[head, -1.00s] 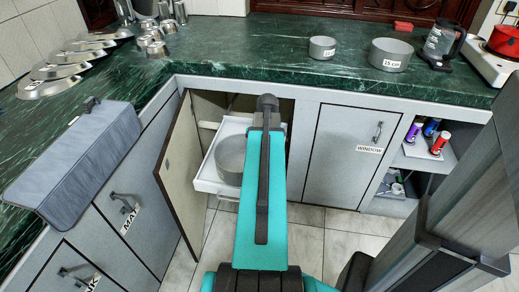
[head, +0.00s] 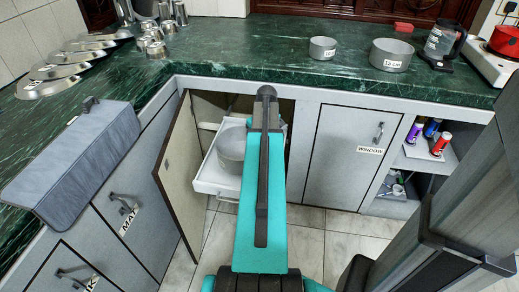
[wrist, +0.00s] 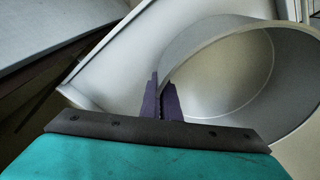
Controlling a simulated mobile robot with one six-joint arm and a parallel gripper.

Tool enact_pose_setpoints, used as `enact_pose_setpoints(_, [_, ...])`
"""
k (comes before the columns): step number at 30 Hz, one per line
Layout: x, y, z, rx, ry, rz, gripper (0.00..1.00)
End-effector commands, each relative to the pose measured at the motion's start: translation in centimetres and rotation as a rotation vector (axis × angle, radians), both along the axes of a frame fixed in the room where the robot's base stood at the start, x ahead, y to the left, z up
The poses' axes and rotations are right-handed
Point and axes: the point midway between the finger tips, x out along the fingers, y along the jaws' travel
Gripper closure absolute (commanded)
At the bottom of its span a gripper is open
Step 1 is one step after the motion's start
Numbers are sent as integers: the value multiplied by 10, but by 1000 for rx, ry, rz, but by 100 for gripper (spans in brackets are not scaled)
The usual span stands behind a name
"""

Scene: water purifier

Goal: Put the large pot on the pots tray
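The large pot (head: 231,150) is grey and round, and it is at the pulled-out white pots tray (head: 215,188) in the open cupboard. My arm hides its right side in the head view. In the wrist view, the pot (wrist: 235,85) is close up and open towards the camera. My gripper (wrist: 161,90) has its two dark fingers close together, one on each side of the pot's wall near the rim. It looks shut on that wall. In the head view my arm hides the fingertips. I cannot tell whether the pot's base touches the tray.
The cupboard door (head: 180,175) stands open just left of the tray. Two smaller labelled pots (head: 322,48) (head: 391,55) stand on the green counter (head: 280,50) above. A grey padded case (head: 75,160) lies on the left counter.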

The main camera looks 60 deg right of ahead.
Motion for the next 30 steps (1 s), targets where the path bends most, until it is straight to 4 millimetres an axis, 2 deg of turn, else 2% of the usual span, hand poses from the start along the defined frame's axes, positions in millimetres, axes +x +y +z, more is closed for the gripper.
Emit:
enact_pose_setpoints(4, [0,0,-5,1,0,0,100])
enact_pose_setpoints(13, [0,0,-33,1,0,0,100])
enact_pose_setpoints(27, [0,0,-37,0,-1,0,100])
enact_pose_setpoints(30, [0,0,-38,0,0,0,84])
